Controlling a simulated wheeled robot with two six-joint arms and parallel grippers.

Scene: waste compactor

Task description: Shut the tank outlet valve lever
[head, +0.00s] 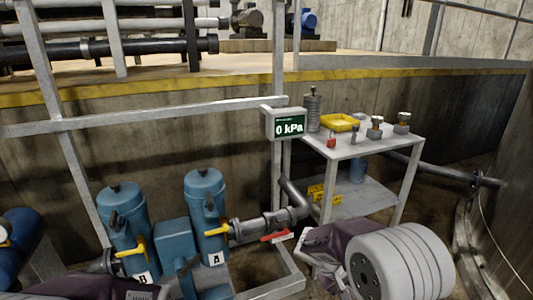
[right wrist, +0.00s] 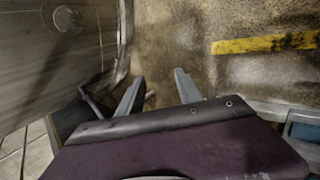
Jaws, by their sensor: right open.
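A red lever (head: 276,236) sits on the grey pipe (head: 262,223) to the right of blue canister A (head: 205,205), beside a small white tag. It lies close to along the pipe's line. I cannot make it out in the right wrist view. My right gripper (right wrist: 160,82) is open, with two separated, empty fingers in the right wrist view. In the head view, the right arm is at the lower right, just right of the lever; its fingers are not clear there. My left gripper is out of view; only a bit of that arm shows at the bottom left.
Blue canister B (head: 127,225) stands left of A, and each has a yellow lever. A gauge display (head: 285,123) reads 0 kPa. A grey cart (head: 370,144) with small parts stands behind the pipe. A large metal tank wall (head: 500,215) is at the right.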

